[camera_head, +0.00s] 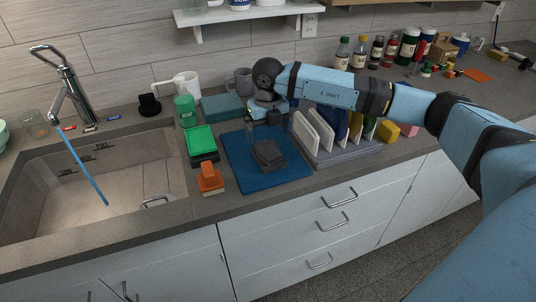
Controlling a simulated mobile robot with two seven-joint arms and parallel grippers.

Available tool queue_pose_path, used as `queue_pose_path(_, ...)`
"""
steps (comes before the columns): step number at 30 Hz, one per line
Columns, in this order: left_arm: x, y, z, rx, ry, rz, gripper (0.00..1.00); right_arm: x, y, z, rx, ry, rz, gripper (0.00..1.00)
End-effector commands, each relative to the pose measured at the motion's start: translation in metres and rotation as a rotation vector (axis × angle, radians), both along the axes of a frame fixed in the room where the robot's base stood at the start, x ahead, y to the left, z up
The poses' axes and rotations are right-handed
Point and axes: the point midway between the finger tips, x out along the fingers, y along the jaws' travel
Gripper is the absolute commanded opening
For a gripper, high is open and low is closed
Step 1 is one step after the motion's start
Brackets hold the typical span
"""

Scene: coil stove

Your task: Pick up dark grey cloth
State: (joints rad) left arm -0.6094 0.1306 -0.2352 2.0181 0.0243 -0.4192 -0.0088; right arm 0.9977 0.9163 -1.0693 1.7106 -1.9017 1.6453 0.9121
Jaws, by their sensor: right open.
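The dark grey cloth (268,155) lies folded in a small stack on a blue mat (240,172) on the counter, right of the sink. My right gripper (268,124) hangs just above and behind the cloth, pointing down. It is open and looks empty. The fingertips are small and dark here, so I cannot tell whether they touch the cloth. My right arm reaches in from the right across the counter. My left gripper is not in view.
A rack (345,150) with upright boards stands close on the right of the mat. A green sponge box (202,141) and an orange brush (210,177) sit on the left. A green soap bottle (185,112) and a grey mug (243,80) stand behind.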

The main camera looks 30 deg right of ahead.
Motion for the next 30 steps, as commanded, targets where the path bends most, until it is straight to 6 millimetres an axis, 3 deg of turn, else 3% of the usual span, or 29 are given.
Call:
queue_pose_path(8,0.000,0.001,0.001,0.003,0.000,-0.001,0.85,-0.001,0.000,-0.023,0.001,0.001,0.001,1.00)
queue_pose_path(16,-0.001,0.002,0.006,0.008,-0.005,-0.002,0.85,-0.002,0.000,-0.062,0.002,0.002,0.002,1.00)
queue_pose_path(26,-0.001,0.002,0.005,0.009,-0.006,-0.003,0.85,-0.002,0.000,-0.070,0.003,-0.002,0.001,1.00)
queue_pose_path(30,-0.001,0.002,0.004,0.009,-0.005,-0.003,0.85,-0.002,0.000,-0.070,0.002,-0.001,0.002,0.68)
